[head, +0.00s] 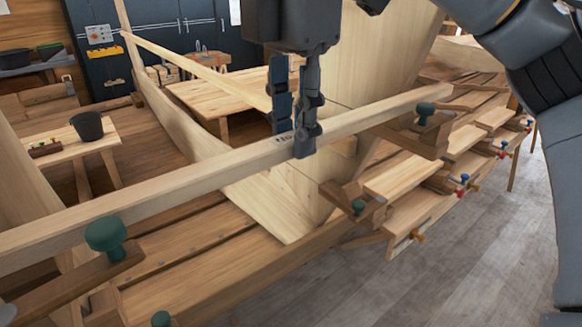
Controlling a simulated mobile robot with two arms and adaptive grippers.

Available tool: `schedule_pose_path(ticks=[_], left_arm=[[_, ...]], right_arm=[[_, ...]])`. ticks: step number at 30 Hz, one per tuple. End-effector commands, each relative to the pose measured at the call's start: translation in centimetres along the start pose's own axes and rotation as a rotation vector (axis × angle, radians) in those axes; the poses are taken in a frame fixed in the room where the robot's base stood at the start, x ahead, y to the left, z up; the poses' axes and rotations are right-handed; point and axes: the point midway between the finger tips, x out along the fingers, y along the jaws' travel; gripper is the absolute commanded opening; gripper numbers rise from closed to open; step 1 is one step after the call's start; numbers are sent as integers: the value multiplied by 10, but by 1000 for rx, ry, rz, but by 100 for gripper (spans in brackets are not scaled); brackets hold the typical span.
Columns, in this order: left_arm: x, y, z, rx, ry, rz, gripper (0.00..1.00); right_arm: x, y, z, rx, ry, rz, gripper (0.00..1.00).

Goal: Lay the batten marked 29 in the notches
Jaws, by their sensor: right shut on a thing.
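The long pale batten (180,182) crosses the view from the lower left to the upper right. A small dark mark shows on it beside the fingers, but I cannot read the number. My right gripper (294,140) points down and is shut on the batten near its middle. Wooden arms with green knobs stand along the batten, one at the near left (62,288) and one at the far right (408,136). The batten passes close by both knobs. The notches are not clearly visible, and I cannot tell whether the batten rests in them. My left gripper is out of view.
The hull's planks and frames (195,140) fill the middle. Plank ends with several coloured clamps (463,182) step down at the right. A bench with a dark bucket (87,127) stands at the left. Grey floor (440,275) is clear at the lower right.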

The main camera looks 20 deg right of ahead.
Motion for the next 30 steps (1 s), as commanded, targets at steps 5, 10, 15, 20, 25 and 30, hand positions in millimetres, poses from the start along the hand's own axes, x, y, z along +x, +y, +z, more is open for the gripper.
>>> schedule_pose_path(ticks=[5, 10, 15, 20, 25, 30], left_arm=[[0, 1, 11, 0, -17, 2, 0], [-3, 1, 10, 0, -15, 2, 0], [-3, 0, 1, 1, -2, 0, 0], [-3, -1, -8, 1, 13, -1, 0], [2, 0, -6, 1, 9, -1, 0], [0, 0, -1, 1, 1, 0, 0]], right_arm=[[16, 0, 0, 0, 1, -1, 0], [40, 0, 0, -2, 2, -3, 0], [51, 0, 0, 1, 1, 2, 0], [51, 0, 0, 1, 1, 3, 0], [56, 0, 0, 1, 1, 2, 0], [55, 0, 0, 1, 0, 2, 48]])
